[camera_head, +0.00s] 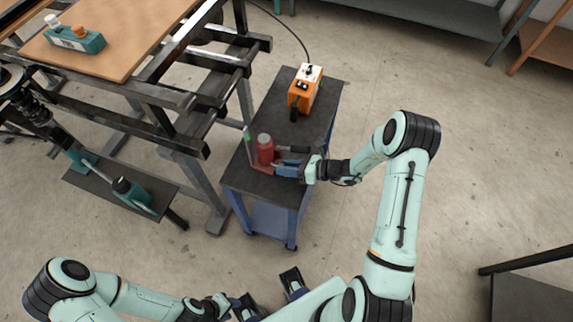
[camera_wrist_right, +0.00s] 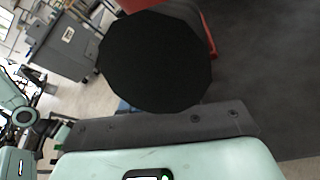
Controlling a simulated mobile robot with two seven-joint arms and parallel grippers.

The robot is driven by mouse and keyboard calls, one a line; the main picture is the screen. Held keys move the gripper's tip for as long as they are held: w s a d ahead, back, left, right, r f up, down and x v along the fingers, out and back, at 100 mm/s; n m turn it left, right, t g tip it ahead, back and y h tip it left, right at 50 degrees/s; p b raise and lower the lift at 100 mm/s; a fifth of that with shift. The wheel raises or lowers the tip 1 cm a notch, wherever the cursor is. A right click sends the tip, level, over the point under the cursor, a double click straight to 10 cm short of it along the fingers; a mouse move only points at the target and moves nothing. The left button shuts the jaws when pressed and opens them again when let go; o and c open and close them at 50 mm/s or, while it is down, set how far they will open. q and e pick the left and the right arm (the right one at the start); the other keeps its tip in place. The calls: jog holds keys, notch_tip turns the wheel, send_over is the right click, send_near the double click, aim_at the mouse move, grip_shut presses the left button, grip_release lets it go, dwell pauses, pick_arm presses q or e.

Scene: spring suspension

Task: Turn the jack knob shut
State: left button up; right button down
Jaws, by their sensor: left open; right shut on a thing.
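The red jack (camera_head: 265,150) stands upright on the dark top of a small blue-framed cart (camera_head: 258,189). My right gripper (camera_head: 284,162) reaches in from the right at the jack's side, low above the cart top. In the right wrist view a large black round knob (camera_wrist_right: 155,60) fills the middle, just beyond the gripper, with the red jack (camera_wrist_right: 205,30) behind it. The gripper is shut on this knob; the contact is mostly hidden. My left gripper (camera_head: 268,295) is open and empty at the bottom of the head view, away from the jack.
An orange device (camera_head: 304,88) with a cable stands on the cart behind the jack. A dark steel frame (camera_head: 200,95) is close on the cart's left. A wooden bench top (camera_head: 130,40) carries a teal box (camera_head: 76,40). Floor right of the cart is clear.

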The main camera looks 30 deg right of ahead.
jog(key=shift+m, duration=0.3)
dwell(0.4)
jog(key=c, duration=1.1)
grip_release()
jog(key=shift+c, duration=0.2)
jog(key=v, duration=1.3)
jog(key=shift+d, duration=0.25)
jog(key=shift+f, duration=0.1)
jog(key=shift+s, duration=0.1)
